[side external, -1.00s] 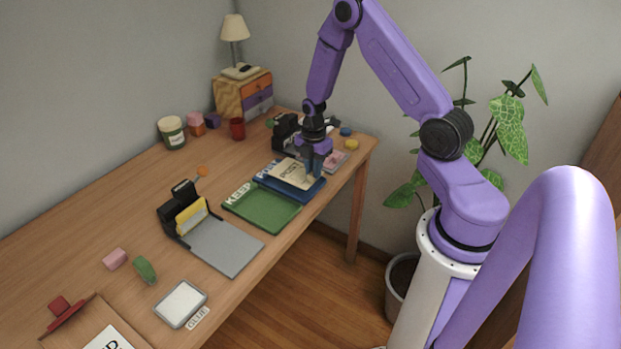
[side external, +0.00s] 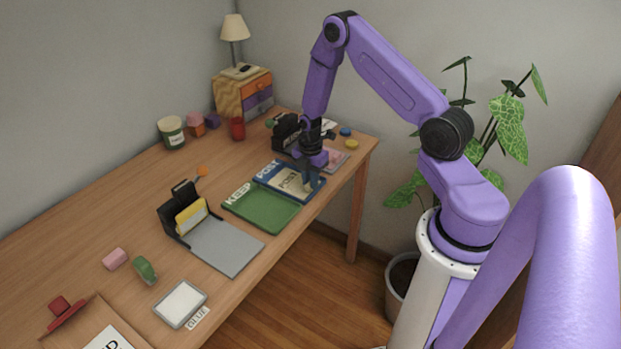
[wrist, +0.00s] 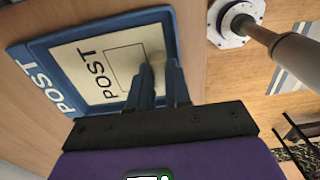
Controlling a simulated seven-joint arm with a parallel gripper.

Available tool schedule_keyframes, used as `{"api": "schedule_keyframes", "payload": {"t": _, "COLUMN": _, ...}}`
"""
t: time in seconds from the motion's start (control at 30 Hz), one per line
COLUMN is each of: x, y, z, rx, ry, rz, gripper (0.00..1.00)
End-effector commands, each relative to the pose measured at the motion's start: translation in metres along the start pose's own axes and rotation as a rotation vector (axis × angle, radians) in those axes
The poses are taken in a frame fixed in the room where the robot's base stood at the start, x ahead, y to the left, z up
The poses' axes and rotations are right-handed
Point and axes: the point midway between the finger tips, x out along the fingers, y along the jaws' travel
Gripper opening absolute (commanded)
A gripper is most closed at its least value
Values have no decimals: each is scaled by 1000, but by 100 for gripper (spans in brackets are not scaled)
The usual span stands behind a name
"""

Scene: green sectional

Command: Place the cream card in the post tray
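The cream card (side external: 290,181), marked POST, lies flat within the rim of the blue post tray (side external: 264,181). In the wrist view the card (wrist: 90,62) sits inside the tray's blue border (wrist: 50,98), and its pale raised tab (wrist: 157,68) stands near its right side. My gripper (side external: 307,182) is low over the tray's right part. In the wrist view my gripper's fingers (wrist: 160,78) stand on either side of the tab and appear closed on it. The exact contact is partly hidden by the fingers.
A green KEEP tray (side external: 262,207) sits beside the post tray, on its near left. A black holder (side external: 287,131) stands close behind my gripper. A grey mat (side external: 226,247) and a black rack with a yellow card (side external: 191,216) are further left. The table's front edge is close.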

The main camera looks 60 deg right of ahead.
Motion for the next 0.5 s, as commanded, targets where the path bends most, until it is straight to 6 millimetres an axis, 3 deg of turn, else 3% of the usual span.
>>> {"api": "schedule_keyframes", "payload": {"t": 0.03, "x": 0, "y": 0, "z": 0, "rx": 0, "ry": 0, "rz": 0, "gripper": 34}}
{"api": "schedule_keyframes", "payload": {"t": 0.07, "x": 0, "y": 0, "z": 0, "rx": 0, "ry": 0, "rz": 0, "gripper": 43}}
{"api": "schedule_keyframes", "payload": {"t": 0.5, "x": -8, "y": 0, "z": 0, "rx": -1, "ry": 0, "rz": 1, "gripper": 43}}
